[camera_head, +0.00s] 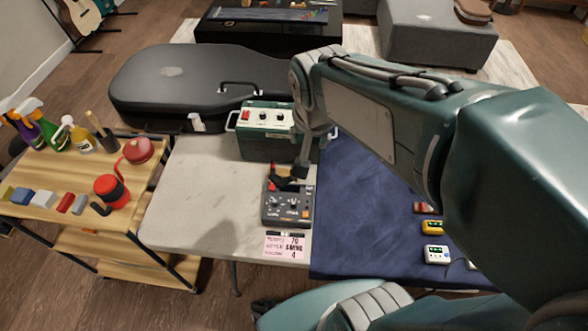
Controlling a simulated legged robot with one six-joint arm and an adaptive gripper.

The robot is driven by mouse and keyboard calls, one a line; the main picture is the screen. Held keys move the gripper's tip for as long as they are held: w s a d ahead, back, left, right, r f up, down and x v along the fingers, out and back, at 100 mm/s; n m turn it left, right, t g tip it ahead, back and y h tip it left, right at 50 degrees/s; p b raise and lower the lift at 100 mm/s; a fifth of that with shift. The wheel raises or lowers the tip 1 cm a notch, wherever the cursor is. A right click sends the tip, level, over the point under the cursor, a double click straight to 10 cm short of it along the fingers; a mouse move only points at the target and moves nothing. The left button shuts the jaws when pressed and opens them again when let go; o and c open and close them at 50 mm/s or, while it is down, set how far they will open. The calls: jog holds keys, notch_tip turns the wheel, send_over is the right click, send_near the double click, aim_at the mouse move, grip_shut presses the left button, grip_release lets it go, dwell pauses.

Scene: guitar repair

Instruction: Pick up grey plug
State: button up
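My arm reaches in from the right, and my gripper (287,183) points down just above the back of a dark grey control box (287,212) with several knobs. The gripper is small and dark here, and I cannot tell whether its fingers are open or shut, or touch the box. I cannot make out a grey plug; it may be hidden by my arm or gripper, or too small to see. A green amplifier-like unit (262,118) with a red switch and knobs stands behind the box, partly covered by my arm.
The light table (195,190) is clear left of the box. A note card (284,247) lies in front. A blue mat (340,230) holds small pedals, including a yellow one (434,228). A wooden cart (60,200) with bottles stands left; a black guitar case (180,80) lies behind.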

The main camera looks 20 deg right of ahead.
jog(key=w+f+m+g, duration=0.1)
jog(key=w+f+m, duration=0.1)
jog(key=w+f, duration=0.2)
jog(key=w+f+m+g, duration=0.1)
jog(key=w+f+m, duration=0.2)
jog(key=f, duration=0.8)
jog(key=w+f+m+g+h, duration=0.1)
jog(key=w+f+m, duration=0.2)
jog(key=w+f, duration=0.3)
jog(key=shift+w+a+f, duration=0.1)
jog(key=shift+a+f, duration=0.1)
jog(key=shift+f, duration=0.45)
jog(key=f, duration=0.1)
jog(key=d+f, duration=0.1)
jog(key=f, duration=0.2)
jog(key=shift+w+d+f, duration=0.2)
jog(key=shift+w+f, duration=0.2)
jog(key=shift+f, duration=0.3)
jog(key=shift+a, duration=0.15)
jog(key=shift+c, duration=0.9)
grip_shut()
